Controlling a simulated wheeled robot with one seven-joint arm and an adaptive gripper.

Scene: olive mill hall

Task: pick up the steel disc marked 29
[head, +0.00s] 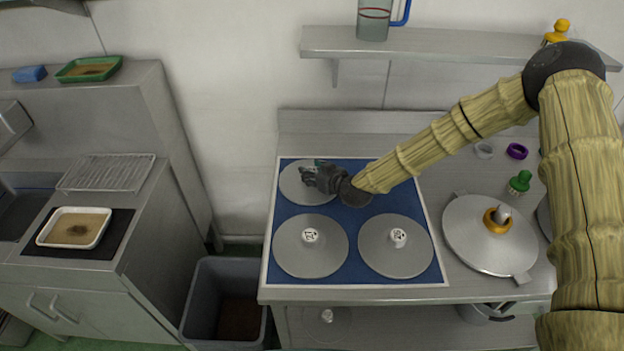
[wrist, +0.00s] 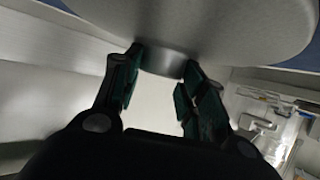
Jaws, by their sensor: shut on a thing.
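Several grey steel discs with central knobs lie on a blue mat with a pale border (head: 351,280). The back-left disc (head: 300,198) is partly covered by my gripper (head: 314,177). In the wrist view my gripper (wrist: 162,62) is shut on the short round hub of that disc (wrist: 225,25), with a finger on each side. Its marking is hidden by the gripper. The front-left disc (head: 296,260) and front-right disc (head: 385,262) have white marked caps; I cannot read them surely. I cannot tell whether the held disc touches the mat.
A large round lid-like plate (head: 470,245) with an orange ring stands right of the mat. A green-knobbed item (head: 520,182) and a purple ring (head: 517,151) lie behind it. A wall shelf (head: 440,43) runs above. A grey bin (head: 205,300) stands left of the table.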

